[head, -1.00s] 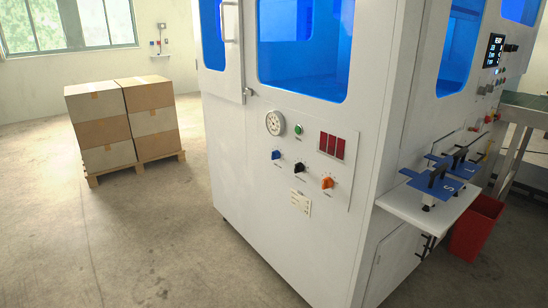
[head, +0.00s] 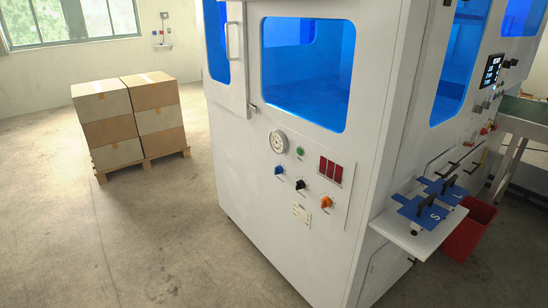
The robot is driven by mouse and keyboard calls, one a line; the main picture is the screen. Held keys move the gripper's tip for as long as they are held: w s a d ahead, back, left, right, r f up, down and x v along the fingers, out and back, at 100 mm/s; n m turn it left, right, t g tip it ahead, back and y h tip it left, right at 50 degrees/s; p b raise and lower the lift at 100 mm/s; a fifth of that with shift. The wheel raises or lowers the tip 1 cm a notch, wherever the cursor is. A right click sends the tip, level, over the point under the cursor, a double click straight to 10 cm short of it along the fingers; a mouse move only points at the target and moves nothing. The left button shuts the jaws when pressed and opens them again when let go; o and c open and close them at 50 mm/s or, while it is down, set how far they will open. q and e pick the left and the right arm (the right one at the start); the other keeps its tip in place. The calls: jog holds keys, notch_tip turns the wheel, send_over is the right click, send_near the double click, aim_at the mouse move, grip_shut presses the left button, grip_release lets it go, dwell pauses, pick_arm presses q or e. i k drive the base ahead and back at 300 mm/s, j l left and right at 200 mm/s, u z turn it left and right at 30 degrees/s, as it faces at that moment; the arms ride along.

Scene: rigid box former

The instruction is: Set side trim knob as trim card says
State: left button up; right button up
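The white box former (head: 240,165) carries a control panel on its front. Three knobs sit in a slanting row: a blue knob (head: 279,170), a black knob (head: 300,185) and an orange knob (head: 326,202). The labels under them are too small to read, so I cannot tell which is the side trim knob. A small pale card (head: 301,214) is fixed below the black knob; its print is not legible from here. Neither of my grippers is in view.
A round dial (head: 278,142), a green button (head: 300,151) and a dark red display (head: 331,171) share the panel. A white shelf (head: 400,232) with blue plates juts out at right, above a red bin (head: 470,228). Stacked cartons (head: 117,130) stand at left; floor between is clear.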

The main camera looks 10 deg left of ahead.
aim_at(279, 170)
jog(key=i+j, duration=0.55)
jog(key=j, duration=0.15)
jog(key=i+j+u, duration=0.1)
jog(key=i+j, duration=0.4)
jog(key=j, duration=0.15)
